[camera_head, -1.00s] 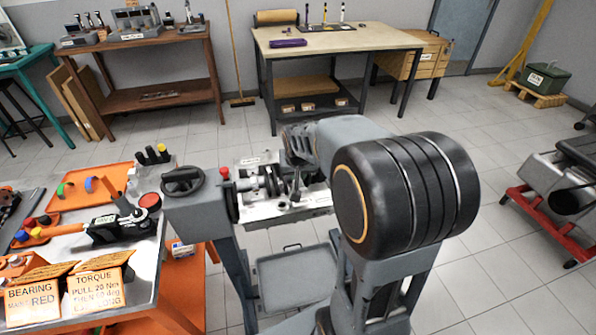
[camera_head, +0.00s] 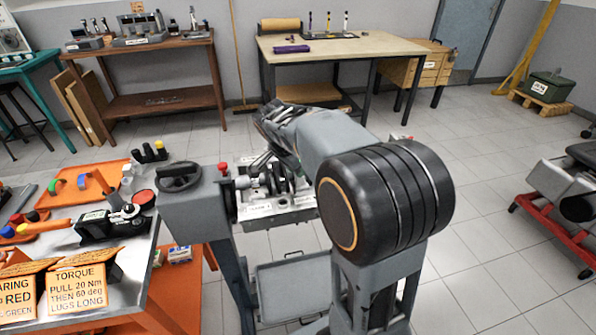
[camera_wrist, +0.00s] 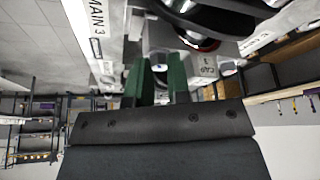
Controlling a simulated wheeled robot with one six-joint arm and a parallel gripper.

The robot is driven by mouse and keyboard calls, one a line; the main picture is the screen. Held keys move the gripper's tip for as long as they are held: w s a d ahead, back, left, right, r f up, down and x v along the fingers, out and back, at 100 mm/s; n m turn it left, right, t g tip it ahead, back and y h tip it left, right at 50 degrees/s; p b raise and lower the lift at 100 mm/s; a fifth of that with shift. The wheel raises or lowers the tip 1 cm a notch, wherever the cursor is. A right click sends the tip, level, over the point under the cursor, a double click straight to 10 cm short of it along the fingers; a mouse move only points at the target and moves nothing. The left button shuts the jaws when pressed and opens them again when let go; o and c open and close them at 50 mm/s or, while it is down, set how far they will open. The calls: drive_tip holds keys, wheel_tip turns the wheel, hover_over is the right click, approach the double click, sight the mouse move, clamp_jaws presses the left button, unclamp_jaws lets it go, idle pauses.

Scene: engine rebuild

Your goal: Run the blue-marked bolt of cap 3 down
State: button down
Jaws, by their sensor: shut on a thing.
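The engine block (camera_head: 283,207) sits on the grey stand, with the crank and caps showing beside my arm. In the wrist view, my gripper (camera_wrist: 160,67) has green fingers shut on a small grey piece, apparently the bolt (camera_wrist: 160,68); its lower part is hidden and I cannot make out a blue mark. The cap 3 tag (camera_wrist: 207,66) is just right of the fingers, and the main 3 label (camera_wrist: 97,30) is on the light block edge at left. In the head view my arm hides most of the gripper.
The stand's handwheel (camera_head: 180,176) and a red knob (camera_head: 222,168) are left of the block. A tray (camera_head: 292,283) hangs low under the block.

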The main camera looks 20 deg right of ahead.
drive_tip(key=m+g, duration=0.1)
drive_tip(key=m, duration=0.1)
drive_tip(key=m+g, duration=0.1)
drive_tip(key=m, duration=0.2)
drive_tip(key=shift+w+r, duration=0.2)
drive_tip(key=shift+m, duration=0.4)
drive_tip(key=c, duration=1.3)
unclamp_jaws()
drive_tip(key=shift+s, duration=0.1)
drive_tip(key=shift+c, duration=0.2)
drive_tip(key=shift+f, duration=0.1)
drive_tip(key=p+v, duration=0.2)
drive_tip(key=v, duration=1.2)
drive_tip(key=shift+a+f, duration=0.1)
